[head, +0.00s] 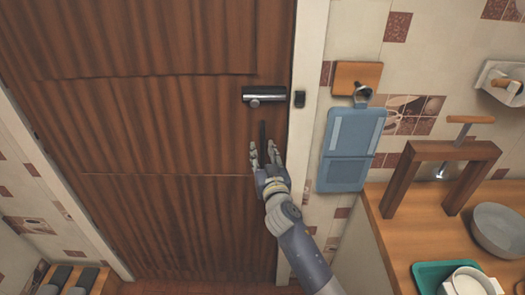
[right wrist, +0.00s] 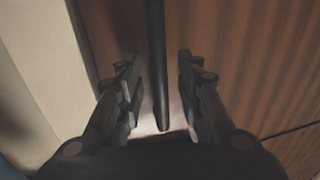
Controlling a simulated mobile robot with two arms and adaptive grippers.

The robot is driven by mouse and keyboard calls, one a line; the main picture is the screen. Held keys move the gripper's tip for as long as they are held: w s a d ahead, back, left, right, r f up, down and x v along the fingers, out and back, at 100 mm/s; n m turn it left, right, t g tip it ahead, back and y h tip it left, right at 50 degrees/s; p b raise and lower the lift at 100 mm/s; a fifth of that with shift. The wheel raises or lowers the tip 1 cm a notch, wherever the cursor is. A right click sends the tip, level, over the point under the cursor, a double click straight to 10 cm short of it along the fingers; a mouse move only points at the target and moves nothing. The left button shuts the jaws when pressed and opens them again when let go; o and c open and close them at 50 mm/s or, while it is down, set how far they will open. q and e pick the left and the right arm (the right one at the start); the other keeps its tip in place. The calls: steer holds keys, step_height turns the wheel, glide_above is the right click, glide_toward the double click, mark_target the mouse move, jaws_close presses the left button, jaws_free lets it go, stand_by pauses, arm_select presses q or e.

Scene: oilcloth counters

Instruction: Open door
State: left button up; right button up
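A brown wooden door (head: 150,130) fills the left and middle of the head view and looks shut in its white frame. A metal lock plate (head: 264,96) sits near its right edge. Below it is a dark, narrow upright handle (head: 262,131). My right gripper (head: 265,152) is at the handle's lower end, fingers pointing up. In the right wrist view the handle (right wrist: 157,60) runs between the two open fingers of the gripper (right wrist: 157,62), with a gap on both sides. I cannot tell how deep it lies between them. My left gripper is not in view.
Right of the door frame (head: 308,60), a blue board (head: 352,145) hangs on the tiled wall. A wooden counter (head: 395,225) at the right carries a wooden stand (head: 400,180), a grey bowl (head: 500,228) and a green tray (head: 425,275). Dark items stand at the lower left.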

steer(key=shift+w+a, duration=0.1)
steer(key=shift+w, duration=0.45)
